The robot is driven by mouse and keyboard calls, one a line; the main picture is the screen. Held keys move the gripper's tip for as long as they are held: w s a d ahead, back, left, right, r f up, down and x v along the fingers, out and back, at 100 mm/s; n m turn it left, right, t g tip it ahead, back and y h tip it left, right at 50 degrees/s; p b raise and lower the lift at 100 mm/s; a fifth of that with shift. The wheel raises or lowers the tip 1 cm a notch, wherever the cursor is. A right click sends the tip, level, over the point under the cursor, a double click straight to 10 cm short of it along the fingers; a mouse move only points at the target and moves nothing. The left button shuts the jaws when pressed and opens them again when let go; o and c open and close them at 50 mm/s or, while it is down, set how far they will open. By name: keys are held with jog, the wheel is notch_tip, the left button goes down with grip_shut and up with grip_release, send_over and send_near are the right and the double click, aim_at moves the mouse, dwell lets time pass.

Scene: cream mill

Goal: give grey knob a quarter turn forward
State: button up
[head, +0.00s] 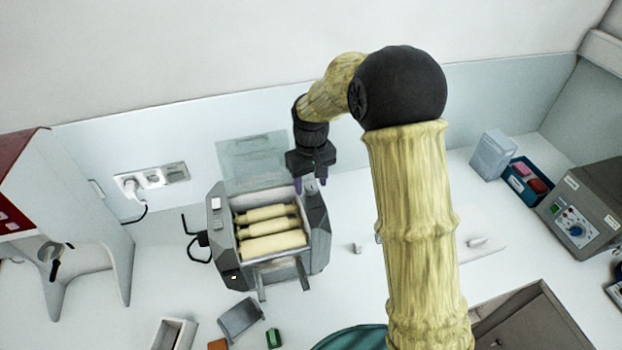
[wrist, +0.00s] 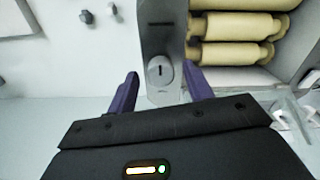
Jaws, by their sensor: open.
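The grey knob (wrist: 159,71) is a round light-grey dial with a short dark mark, on the end face of the mill (head: 318,228). The mill is a grey box with cream rollers lying side by side. My gripper (head: 311,185) is at the mill's back right corner, pointing down. In the wrist view my gripper (wrist: 161,76) is open, with one purple finger on each side of the knob. Gaps show between the fingers and the knob, and I see no contact. The dark mark runs roughly up and down in the wrist view. In the head view the knob is hard to make out.
A glassy sheet (head: 252,160) is behind the mill. A wall socket (head: 150,180) with a plugged cable is to the left. A grey control box (head: 580,215) and a blue bin (head: 523,190) stand at right. Small blocks lie in front. The counter right of the mill is mostly clear.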

jog(key=shift+a, duration=0.1)
jog(key=shift+s, duration=0.15)
jog(key=shift+c, duration=1.4)
jog(key=c, duration=0.7)
